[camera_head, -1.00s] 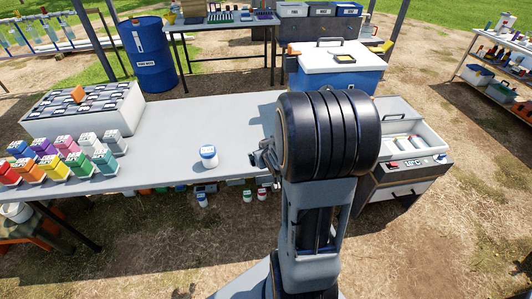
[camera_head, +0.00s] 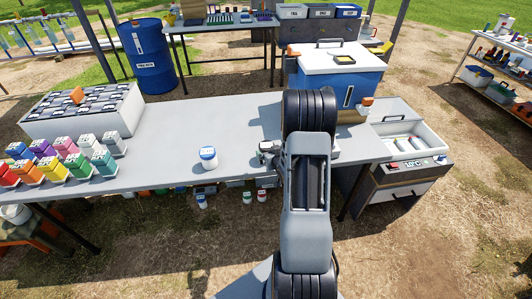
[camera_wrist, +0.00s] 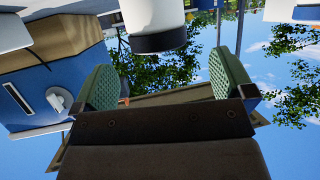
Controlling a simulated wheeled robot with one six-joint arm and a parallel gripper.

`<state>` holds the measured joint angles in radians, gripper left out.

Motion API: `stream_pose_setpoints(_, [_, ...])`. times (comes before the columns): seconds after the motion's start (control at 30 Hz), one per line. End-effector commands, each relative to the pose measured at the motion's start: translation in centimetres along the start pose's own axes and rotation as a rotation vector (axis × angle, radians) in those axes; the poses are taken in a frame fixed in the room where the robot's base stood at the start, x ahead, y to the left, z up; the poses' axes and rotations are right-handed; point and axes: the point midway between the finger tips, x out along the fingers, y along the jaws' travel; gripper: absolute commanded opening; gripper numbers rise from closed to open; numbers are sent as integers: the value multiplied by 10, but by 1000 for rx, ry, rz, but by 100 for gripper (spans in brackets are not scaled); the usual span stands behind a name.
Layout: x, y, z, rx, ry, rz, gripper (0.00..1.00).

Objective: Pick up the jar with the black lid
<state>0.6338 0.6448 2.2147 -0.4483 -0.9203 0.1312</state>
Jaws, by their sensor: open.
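In the wrist view, which is upside down, a white jar with a black lid (camera_wrist: 158,40) shows at the top edge, partly cut off. My gripper (camera_wrist: 165,82) is open, with a green-padded finger on each side and nothing between them. The jar appears in front of the gripper, apart from the fingers, and lies between them from side to side. In the head view my arm hides this jar and most of the gripper (camera_head: 268,152). A white jar with a blue lid (camera_head: 208,162) stands on the table, left of my gripper.
The grey table (camera_head: 180,125) is clear in its middle. A blue cooler (camera_head: 365,90) with a white lid stands behind my arm. An open case (camera_head: 405,140) stands at the right.

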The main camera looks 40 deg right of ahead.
Motion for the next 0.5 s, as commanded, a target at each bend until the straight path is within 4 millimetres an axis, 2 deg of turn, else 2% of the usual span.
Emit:
stream_pose_setpoints(0.17, [9,0,0,0,-1,-1,100])
stream_pose_setpoints(0.5, [50,2,0,-1,-2,-1,100])
